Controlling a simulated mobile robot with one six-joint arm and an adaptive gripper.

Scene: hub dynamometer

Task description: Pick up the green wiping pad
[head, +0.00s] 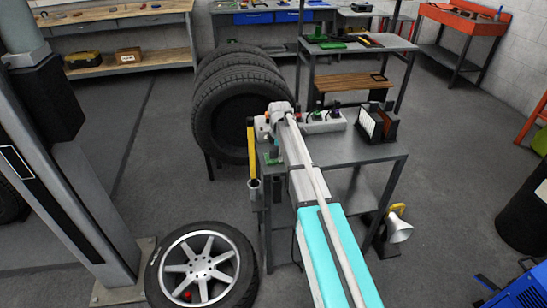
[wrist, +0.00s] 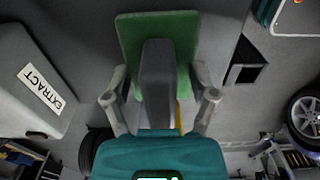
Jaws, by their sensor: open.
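The green wiping pad (wrist: 185,28) shows in the wrist view at the top middle, as a flat green plate. A grey block (wrist: 158,72), which looks like its handle, stands in front of it. My gripper (wrist: 159,90) is open, with one finger on each side of the grey block and a gap on both sides. In the head view my gripper (head: 268,130) is at the left end of the grey table, mostly hidden by my arm. A small green patch (head: 275,157) below it may be the pad; I cannot tell for sure.
The grey table (head: 365,150) carries a white socket box (head: 322,122) and a dark rack (head: 385,122) right of my arm. Upright tyres (head: 235,95) stand close behind on the left. A yellow tube (head: 252,155) hangs at the table's left edge. A wheel (head: 200,268) lies in front.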

